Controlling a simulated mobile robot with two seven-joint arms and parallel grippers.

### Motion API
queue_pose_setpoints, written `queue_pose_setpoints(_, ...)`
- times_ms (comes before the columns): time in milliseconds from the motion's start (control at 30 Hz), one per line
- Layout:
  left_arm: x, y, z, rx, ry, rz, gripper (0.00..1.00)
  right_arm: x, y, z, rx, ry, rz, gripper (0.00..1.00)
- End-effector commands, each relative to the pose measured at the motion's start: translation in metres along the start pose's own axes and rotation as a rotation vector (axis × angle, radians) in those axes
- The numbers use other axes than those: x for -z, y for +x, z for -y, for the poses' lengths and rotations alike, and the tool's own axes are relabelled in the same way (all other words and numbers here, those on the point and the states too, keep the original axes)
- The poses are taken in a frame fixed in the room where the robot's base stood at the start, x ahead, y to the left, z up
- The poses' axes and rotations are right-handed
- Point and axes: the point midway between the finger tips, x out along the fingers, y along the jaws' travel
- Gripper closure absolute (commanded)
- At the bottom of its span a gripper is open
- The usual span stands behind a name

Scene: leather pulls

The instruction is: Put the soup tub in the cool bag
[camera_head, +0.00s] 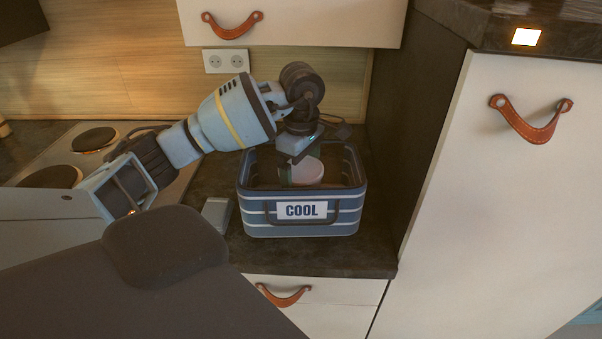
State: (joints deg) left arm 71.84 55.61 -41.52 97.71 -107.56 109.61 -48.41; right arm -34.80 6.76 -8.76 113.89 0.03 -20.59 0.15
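The cool bag (345,218) is a blue, striped, open-topped container with a white "COOL" label, standing on the dark counter. A pale pink, round-topped tub, seemingly the soup tub (309,172), shows inside the bag's opening, below the rim at the back. My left gripper (301,160) points down into the bag right at the tub. Its fingers are small and partly hidden, so I cannot tell whether they are closed on the tub or apart from it. The tub's lower part is hidden by the bag's front wall. My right gripper is not in view.
A small grey block (217,213) lies on the counter just left of the bag. A hob (110,150) is further left. A tall cabinet (500,190) stands close on the right, and an upper cabinet (300,25) hangs behind and above.

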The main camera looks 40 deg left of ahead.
Motion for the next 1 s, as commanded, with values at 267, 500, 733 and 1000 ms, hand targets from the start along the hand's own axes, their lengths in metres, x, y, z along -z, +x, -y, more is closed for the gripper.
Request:
queue_pose_setpoints(267, 0.0, 0.011, 0.0, -0.004, 0.001, 0.001, 0.51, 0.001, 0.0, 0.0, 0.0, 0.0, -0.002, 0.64)
queue_pose_setpoints(500, 0.0, 0.015, 0.0, -0.002, 0.0, 0.001, 0.51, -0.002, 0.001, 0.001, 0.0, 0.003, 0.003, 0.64)
queue_pose_setpoints(733, 0.0, 0.016, 0.0, 0.0, 0.0, 0.0, 0.0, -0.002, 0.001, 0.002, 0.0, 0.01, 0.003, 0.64)
queue_pose_setpoints(1000, 0.0, 0.003, -0.001, -0.004, 0.0, 0.0, 0.0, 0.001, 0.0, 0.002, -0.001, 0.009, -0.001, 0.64)
